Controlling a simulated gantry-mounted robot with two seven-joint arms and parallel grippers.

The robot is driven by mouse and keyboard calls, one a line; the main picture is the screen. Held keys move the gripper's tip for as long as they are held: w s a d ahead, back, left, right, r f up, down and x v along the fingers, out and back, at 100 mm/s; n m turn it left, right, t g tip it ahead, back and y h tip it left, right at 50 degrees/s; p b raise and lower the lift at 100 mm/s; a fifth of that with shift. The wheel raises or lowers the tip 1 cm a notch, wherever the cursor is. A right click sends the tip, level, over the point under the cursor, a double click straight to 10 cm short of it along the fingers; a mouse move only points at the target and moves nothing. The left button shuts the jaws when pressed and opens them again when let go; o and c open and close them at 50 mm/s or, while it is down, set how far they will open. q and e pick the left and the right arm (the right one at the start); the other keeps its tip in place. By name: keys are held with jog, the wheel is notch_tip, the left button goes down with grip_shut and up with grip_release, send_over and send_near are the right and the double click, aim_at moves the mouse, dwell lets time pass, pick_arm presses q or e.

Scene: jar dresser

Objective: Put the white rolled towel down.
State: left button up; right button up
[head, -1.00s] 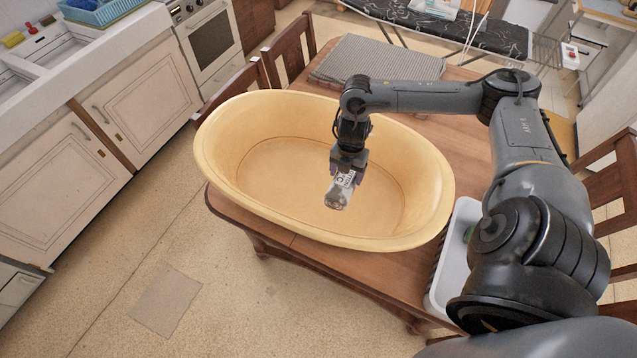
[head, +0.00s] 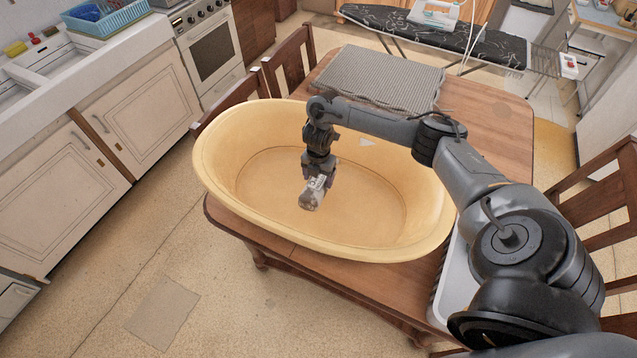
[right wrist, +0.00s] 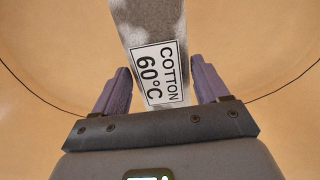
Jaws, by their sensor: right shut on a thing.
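A pale grey-white rolled towel (head: 311,197) with a white label is between the fingers of my right gripper (head: 319,176), inside the large yellow oval tub (head: 218,158). In the right wrist view the towel (right wrist: 150,20) runs away from the gripper (right wrist: 158,88), and its label reads "COTTON 60°C". The purple fingers are on either side of the towel, shut on it. The tub's floor shows around it; I cannot tell whether the towel touches the floor. My left gripper is not in view.
The tub stands on a brown wooden table (head: 490,125). A grey ribbed mat (head: 380,78) lies behind it. A white tray (head: 452,285) is to the right, partly hidden by my arm. Chairs flank the table. The tub holds nothing else that I can see.

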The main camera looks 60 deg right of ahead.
aim_at(319, 180)
notch_tip(319, 180, down, 3)
jog(key=shift+f, duration=0.15)
jog(key=shift+f+b, duration=0.45)
jog(key=shift+f, duration=0.1)
jog(key=o, duration=1.1)
jog(key=shift+o, duration=0.2)
jog(key=shift+r, duration=0.1)
